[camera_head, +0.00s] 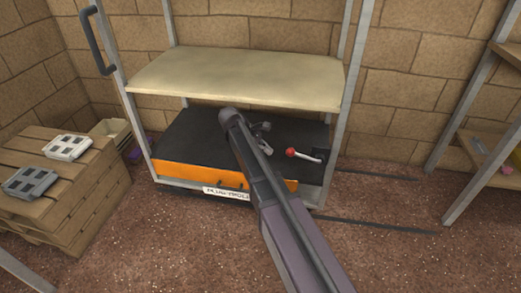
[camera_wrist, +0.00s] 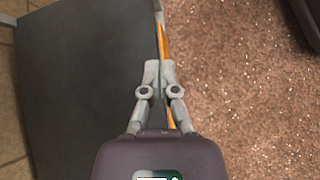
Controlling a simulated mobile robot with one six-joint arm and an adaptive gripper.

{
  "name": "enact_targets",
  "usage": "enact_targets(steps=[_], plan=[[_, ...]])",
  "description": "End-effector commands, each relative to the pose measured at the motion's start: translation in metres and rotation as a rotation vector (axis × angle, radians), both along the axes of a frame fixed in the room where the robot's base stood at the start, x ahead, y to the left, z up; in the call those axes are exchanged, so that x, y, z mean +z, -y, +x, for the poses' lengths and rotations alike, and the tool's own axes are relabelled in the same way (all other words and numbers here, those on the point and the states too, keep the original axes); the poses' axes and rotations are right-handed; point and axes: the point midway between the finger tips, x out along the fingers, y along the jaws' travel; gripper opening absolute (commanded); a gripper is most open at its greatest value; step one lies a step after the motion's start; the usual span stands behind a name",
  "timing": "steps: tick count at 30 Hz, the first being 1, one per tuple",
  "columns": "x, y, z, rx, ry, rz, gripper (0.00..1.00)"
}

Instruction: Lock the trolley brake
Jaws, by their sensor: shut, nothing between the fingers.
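The trolley (camera_head: 170,142) has a black lower deck with an orange front edge and a cream upper shelf (camera_head: 240,78). A lever with a red ball knob (camera_head: 291,152), which looks like the brake, sits at the deck's right side. My gripper (camera_head: 266,127) is just left of the red knob and apart from it in the head view, partly hidden by my arm. In the wrist view my gripper (camera_wrist: 159,65) is shut and empty over the deck's orange edge (camera_wrist: 165,45). The black deck (camera_wrist: 85,80) fills the left side there, and the red knob does not show.
Wooden pallets (camera_head: 75,185) with grey plates (camera_head: 67,147) stand at the left. A shelf rack (camera_head: 470,130) stands at the right. A label (camera_head: 226,193) hangs on the trolley's front. Dark bars (camera_head: 375,224) lie low over the floor to its right. The brown floor in front is clear.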

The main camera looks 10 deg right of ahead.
Motion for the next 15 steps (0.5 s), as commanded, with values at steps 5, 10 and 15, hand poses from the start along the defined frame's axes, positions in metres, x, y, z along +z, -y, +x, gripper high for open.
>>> enact_targets(steps=[5,10,15], plan=[[-0.018,0.014,-0.004,-0.001,-0.001,0.0,0.0],[-0.029,0.025,-0.006,-0.001,0.0,0.0,0.0],[-0.037,0.034,-0.008,0.0,0.0,0.0,0.0]])
